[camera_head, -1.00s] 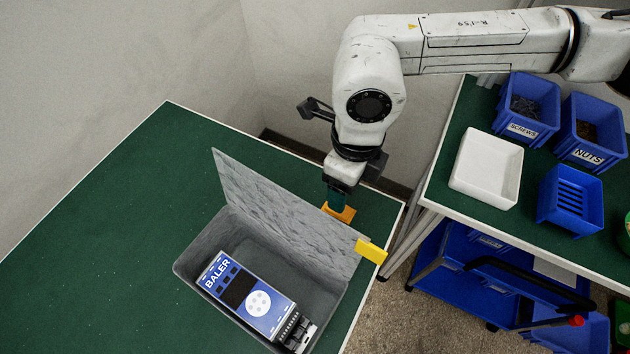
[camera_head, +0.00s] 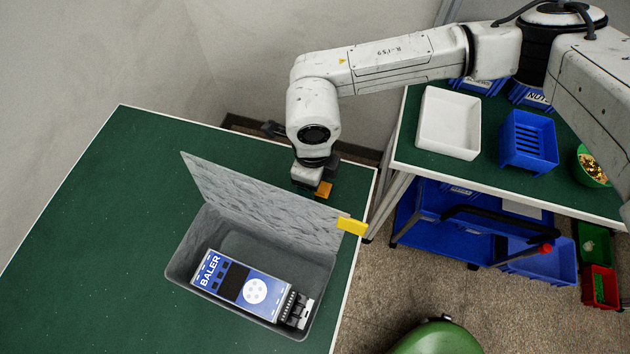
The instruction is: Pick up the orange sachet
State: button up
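The orange sachet (camera_head: 324,189) is a small orange patch on the green table, behind the raised grey flap of the box and near the table's right corner. My gripper (camera_head: 309,184) is low, right beside the sachet and overlapping it in view. Its fingers are mostly hidden by the wrist and the flap, so I cannot tell whether they are open or shut, or whether they touch the sachet.
A grey open box (camera_head: 178,270) holds a blue and white BALER device (camera_head: 240,283). A yellow tab (camera_head: 352,226) sticks out from the flap's right end. A side table at right carries a white tray (camera_head: 449,124), a blue basket (camera_head: 529,142) and a green bowl (camera_head: 592,166). The green table (camera_head: 110,210) is clear at left.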

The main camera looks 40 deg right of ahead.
jog(key=shift+f, duration=0.4)
jog(key=c, duration=1.1)
